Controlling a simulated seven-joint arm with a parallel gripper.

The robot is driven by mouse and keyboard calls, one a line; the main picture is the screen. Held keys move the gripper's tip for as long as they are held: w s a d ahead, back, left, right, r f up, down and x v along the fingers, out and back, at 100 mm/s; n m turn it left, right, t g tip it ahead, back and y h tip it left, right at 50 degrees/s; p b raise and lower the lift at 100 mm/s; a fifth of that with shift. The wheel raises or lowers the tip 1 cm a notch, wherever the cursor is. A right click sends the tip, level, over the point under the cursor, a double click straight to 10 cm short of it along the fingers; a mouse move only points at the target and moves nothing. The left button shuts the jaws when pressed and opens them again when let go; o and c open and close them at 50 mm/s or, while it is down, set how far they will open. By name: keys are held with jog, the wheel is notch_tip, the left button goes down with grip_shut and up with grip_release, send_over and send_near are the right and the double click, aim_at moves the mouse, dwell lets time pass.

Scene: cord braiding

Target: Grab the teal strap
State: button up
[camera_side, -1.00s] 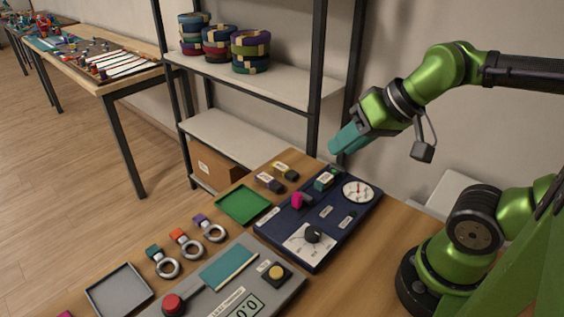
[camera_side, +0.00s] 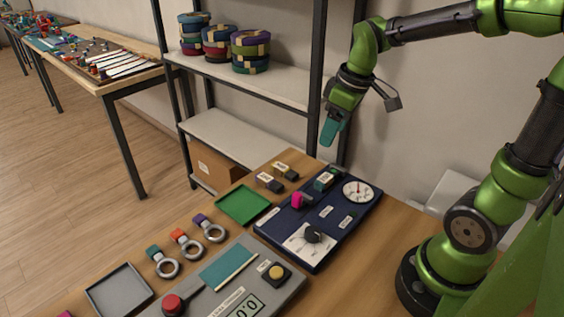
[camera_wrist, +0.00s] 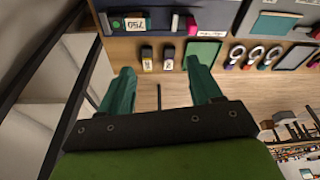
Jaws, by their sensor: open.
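The teal strap (camera_side: 153,251) is a small tab on a metal ring (camera_side: 168,268). It is the one nearest the grey tray in a row of three ringed straps. In the wrist view the teal strap (camera_wrist: 263,67) is small, on the right. My gripper (camera_side: 329,138) is high above the table's far end, well to the right of the strap and apart from it. In the wrist view its two teal fingers (camera_wrist: 160,68) are spread with nothing between them.
Orange (camera_side: 177,233) and purple (camera_side: 200,218) straps lie beside it. A green tray (camera_side: 243,204), an empty grey tray (camera_side: 119,289), a navy panel (camera_side: 280,226) and a grey panel (camera_side: 215,296) surround the row. A shelf post (camera_side: 316,80) stands close to my gripper.

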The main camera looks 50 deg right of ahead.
jog(key=w+d+f+n+g, duration=0.2)
jog(key=w+d+n, duration=0.3)
jog(key=n, duration=1.1)
send_near(328, 176)
jog(key=shift+g, duration=0.4)
jog(key=f, duration=0.9)
jog(key=shift+w+a, duration=0.1)
jog(key=shift+w, duration=0.3)
grip_shut()
